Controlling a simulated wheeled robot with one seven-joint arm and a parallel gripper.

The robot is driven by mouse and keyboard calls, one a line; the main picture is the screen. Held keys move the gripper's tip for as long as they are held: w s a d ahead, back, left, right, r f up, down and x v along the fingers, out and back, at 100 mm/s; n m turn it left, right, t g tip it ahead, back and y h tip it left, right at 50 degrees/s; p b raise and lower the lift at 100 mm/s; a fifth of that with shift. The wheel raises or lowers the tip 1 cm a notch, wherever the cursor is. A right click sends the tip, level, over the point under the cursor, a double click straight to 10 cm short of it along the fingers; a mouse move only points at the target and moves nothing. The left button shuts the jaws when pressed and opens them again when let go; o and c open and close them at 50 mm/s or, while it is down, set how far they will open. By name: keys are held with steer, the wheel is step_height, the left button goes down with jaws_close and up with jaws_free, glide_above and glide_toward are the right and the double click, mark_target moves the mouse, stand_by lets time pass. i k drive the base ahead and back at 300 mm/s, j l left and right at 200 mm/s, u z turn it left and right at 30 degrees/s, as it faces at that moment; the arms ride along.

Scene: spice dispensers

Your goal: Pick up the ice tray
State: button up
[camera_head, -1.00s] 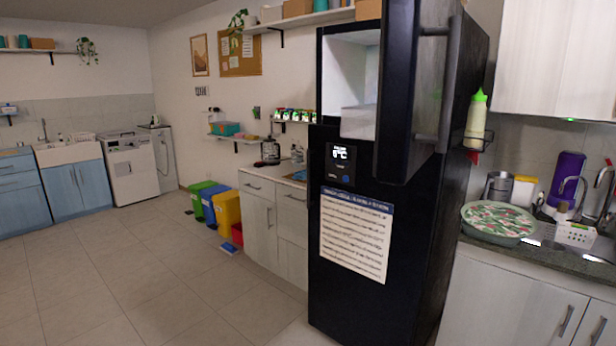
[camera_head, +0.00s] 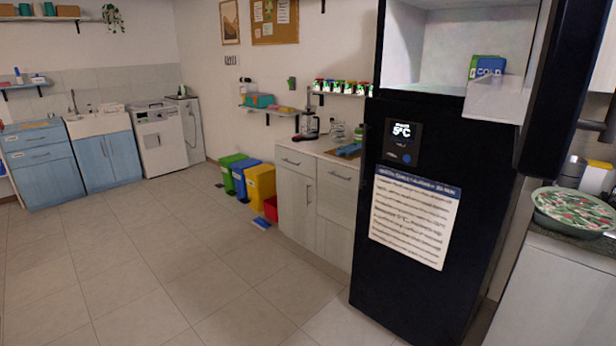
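No ice tray can be made out in the head view. A tall black fridge (camera_head: 440,270) stands at the right with its upper door (camera_head: 572,85) swung open to the right. Its upper compartment (camera_head: 430,50) is white inside. A small blue and green box marked "COLD" (camera_head: 487,68) sits in it, at the right, behind a pale translucent bin or shelf front (camera_head: 497,100). What that front holds is hidden. My gripper is not in view.
The open door juts out on the right. A counter with a patterned round dish (camera_head: 573,212) is beyond it. Low cabinets (camera_head: 318,205) and colored bins (camera_head: 259,186) line the wall left of the fridge. The tiled floor (camera_head: 150,270) at the left and middle is clear.

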mark_target(349, 150)
steer(key=i+j+u, duration=0.3)
steer(key=u, duration=0.2)
steer(key=i+j+u, duration=0.1)
steer(key=i+u, duration=0.85)
steer(key=i+z, duration=0.25)
steer(key=i, duration=0.35)
steer(key=i+j+z, duration=0.2)
steer(key=i, duration=0.4)
steer(key=i+j+z, duration=0.25)
steer(key=i, duration=0.3)
steer(key=i+l+z, duration=0.15)
steer(key=i+z, duration=0.7)
steer(key=i, duration=0.25)
steer(key=i+j+z, duration=0.25)
steer(key=i+z, duration=0.2)
steer(key=i+j+z, duration=0.9)
steer(key=i+j, duration=0.15)
steer(key=i, duration=0.1)
